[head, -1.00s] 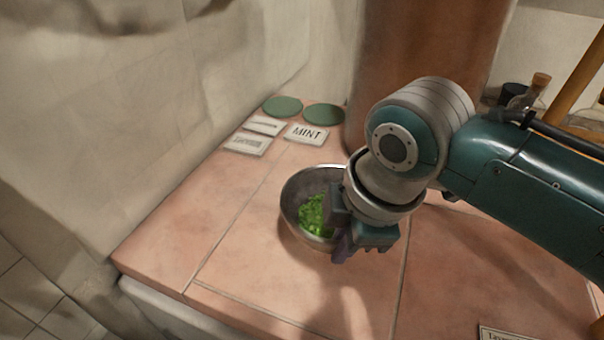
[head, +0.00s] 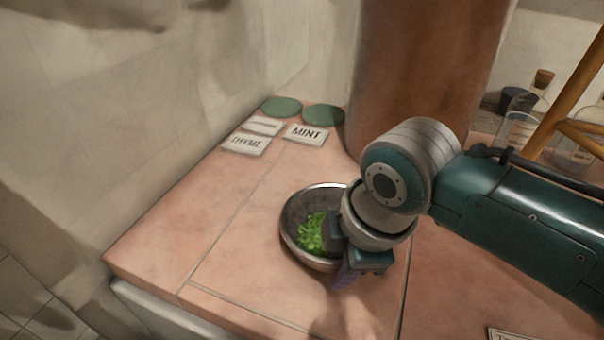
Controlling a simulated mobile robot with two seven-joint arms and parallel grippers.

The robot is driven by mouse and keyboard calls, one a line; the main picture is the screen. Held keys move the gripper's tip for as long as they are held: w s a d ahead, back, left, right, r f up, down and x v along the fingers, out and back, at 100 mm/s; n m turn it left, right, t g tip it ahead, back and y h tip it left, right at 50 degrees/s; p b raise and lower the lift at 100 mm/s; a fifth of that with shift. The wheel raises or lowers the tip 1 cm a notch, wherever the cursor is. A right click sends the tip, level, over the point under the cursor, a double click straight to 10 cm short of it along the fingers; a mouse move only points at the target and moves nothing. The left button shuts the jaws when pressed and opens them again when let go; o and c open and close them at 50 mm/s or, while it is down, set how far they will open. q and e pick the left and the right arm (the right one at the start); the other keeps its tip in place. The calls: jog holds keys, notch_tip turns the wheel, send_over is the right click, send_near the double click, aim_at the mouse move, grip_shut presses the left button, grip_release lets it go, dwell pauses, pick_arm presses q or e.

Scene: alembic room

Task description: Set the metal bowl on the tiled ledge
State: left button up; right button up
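The metal bowl (head: 297,212), with chopped green leaves (head: 311,235) in it, is at the middle of the tiled ledge (head: 215,235). It looks nearly level and at or just above the tiles; I cannot tell if its base touches. My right gripper (head: 338,250) comes in from the right and grips the bowl's right rim, with one finger inside the bowl and one outside. The wrist hides part of that rim. My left gripper is not in view.
Cards reading MINT (head: 306,134) and THYME (head: 246,144) lie behind the bowl near two green discs (head: 323,115). A copper-brown column (head: 425,75) stands behind. A corked bottle (head: 525,110) and wooden frame (head: 570,90) are at right. Tiles left of the bowl are clear.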

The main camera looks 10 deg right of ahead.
jog(key=p+v, duration=0.7)
jog(key=v, duration=0.5)
jog(key=s+d+r+m, duration=0.2)
jog(key=s+d+m, duration=0.1)
jog(key=s+m, duration=0.4)
jog(key=s+d+r+m, duration=0.1)
jog(key=s+d+m, duration=0.2)
jog(key=s+m, duration=0.4)
jog(key=shift+s+r+t+h, duration=0.3)
jog(key=shift+s+r+h, duration=0.1)
jog(key=shift+s, duration=0.55)
notch_tip(320, 180, up, 63)
jog(key=p, duration=6.2)
jog(key=shift+p, duration=0.4)
